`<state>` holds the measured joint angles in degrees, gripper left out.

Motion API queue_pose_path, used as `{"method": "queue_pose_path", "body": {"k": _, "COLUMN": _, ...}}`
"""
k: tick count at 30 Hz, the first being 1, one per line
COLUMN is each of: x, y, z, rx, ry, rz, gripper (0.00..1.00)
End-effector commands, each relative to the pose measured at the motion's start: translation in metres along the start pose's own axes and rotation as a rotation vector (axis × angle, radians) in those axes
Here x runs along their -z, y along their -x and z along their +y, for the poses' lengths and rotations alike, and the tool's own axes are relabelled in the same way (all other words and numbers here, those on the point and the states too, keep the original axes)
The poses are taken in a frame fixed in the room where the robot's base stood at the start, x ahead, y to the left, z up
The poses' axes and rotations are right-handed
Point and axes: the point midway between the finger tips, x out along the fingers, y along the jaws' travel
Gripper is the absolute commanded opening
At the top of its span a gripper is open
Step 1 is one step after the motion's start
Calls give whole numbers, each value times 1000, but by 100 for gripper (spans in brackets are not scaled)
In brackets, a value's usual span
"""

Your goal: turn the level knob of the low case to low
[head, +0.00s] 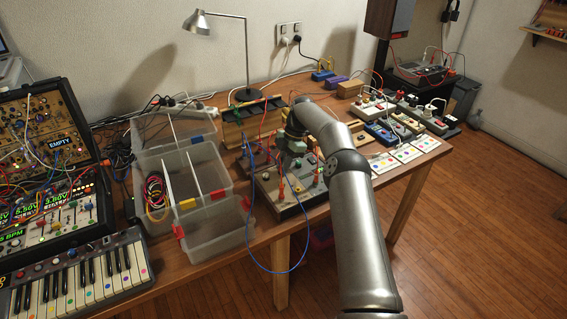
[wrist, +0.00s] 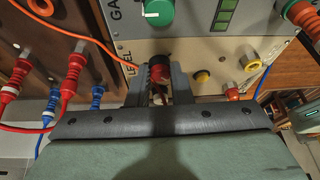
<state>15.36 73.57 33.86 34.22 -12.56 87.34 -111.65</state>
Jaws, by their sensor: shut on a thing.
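In the wrist view a red and black level knob (wrist: 161,69) stands on a beige panel (wrist: 205,54) beside the printed word LEVEL. My gripper (wrist: 160,88) is shut on this knob, one finger on each side. The fingers hide part of the knob, and I cannot read its pointer or any low mark. In the head view my arm reaches over a grey case (head: 290,208) with red plugs and knobs on the table, and my gripper is mostly hidden behind the arm.
Red and blue plugs with cables crowd the left. A blue cable (head: 249,240) hangs over the table edge. Clear bins (head: 215,232) stand left.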

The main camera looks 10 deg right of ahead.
Motion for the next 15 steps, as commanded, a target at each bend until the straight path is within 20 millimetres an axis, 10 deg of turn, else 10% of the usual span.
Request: {"method": "queue_pose_path", "body": {"k": 15, "x": -1, "y": 0, "z": 0, "rx": 21, "ry": 50, "rz": -3, "gripper": 0}}
